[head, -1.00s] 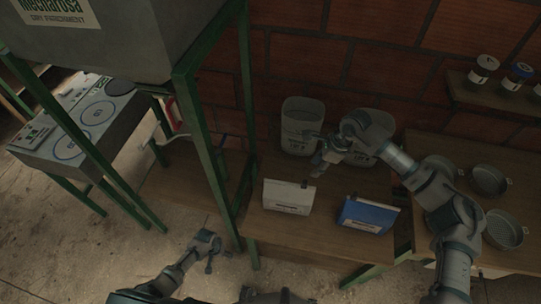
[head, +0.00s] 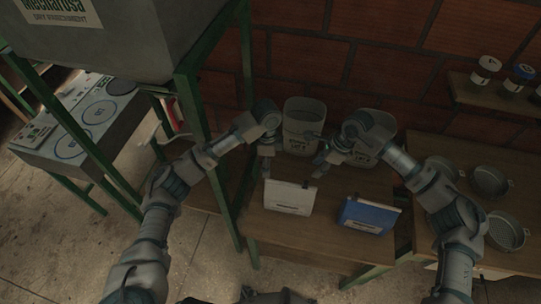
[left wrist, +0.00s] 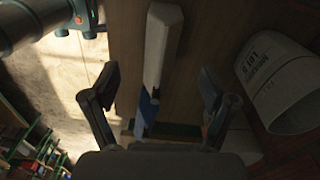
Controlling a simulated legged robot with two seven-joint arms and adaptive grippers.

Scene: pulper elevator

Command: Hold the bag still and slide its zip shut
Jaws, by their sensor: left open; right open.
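A white bag (head: 289,198) stands upright on the wooden table, with a dark tab at its upper right corner. A blue bag (head: 368,215) stands to its right. My left gripper (head: 266,172) is open, by the upper left end of the white bag. In the left wrist view, the white bag (left wrist: 163,40) is seen along its top, ahead of and between the open fingers (left wrist: 160,105), with no grip on it. My right gripper (head: 318,170) is open, above and behind the white bag's right corner, near the tab. Contact there cannot be told.
Two white buckets, one at left (head: 303,124) and one at right (head: 368,146), stand behind the bags against the brick wall. Round pans (head: 490,181) lie at right under a shelf with jars (head: 486,70). A green frame post (head: 213,160) rises left of the table.

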